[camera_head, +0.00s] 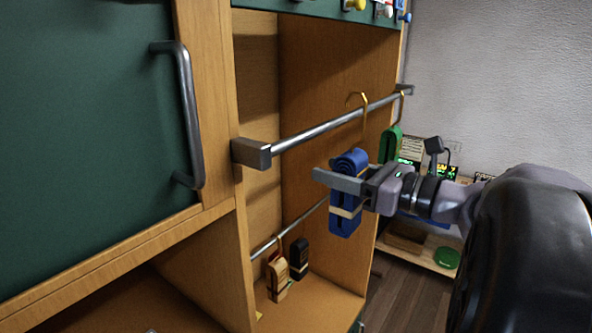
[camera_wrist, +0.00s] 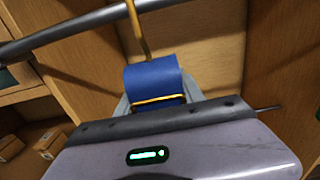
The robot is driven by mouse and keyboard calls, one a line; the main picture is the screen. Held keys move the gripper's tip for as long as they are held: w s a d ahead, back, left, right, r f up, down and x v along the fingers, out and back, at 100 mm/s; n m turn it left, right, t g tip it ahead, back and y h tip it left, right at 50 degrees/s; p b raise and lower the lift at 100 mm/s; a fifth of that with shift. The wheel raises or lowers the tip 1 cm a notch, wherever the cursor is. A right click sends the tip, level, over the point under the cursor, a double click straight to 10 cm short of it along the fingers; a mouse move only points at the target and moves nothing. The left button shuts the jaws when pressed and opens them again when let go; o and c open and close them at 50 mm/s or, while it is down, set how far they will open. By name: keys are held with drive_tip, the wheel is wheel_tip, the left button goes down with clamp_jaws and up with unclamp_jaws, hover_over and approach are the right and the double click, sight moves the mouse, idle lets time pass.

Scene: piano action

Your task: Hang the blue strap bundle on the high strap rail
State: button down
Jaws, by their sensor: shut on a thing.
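The blue strap bundle (camera_head: 345,218) is a rolled blue strap with a tan band and a brass hook (camera_head: 364,112) on top. My gripper (camera_head: 338,181) is shut on it, with the bundle upright between its fingers. The high strap rail (camera_head: 318,131) is a grey metal bar across the open cabinet bay. The hook reaches up to the rail's height; whether it rests on the rail I cannot tell. In the wrist view the blue bundle (camera_wrist: 152,80) sits between the fingers. Its hook stem crosses the rail (camera_wrist: 75,32), and the hook's top is out of frame.
A green bundle (camera_head: 390,145) hangs near the high rail's far end. A lower rail (camera_head: 268,246) holds a tan bundle (camera_head: 277,278) and a black bundle (camera_head: 299,258). A green door with a handle (camera_head: 188,115) stands at left. The high rail is clear on the left.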

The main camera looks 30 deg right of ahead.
drive_tip(key=shift+w+a+f+b, duration=0.25)
drive_tip(key=shift+w+f+b, duration=0.25)
drive_tip(key=shift+w+f, duration=0.25)
drive_tip(key=shift+w+a+f+b, duration=0.25)
drive_tip(key=shift+w+f+b, duration=0.3)
drive_tip(key=shift+f, duration=0.25)
drive_tip(key=c, duration=0.6)
unclamp_jaws()
drive_tip(key=shift+c, duration=0.2)
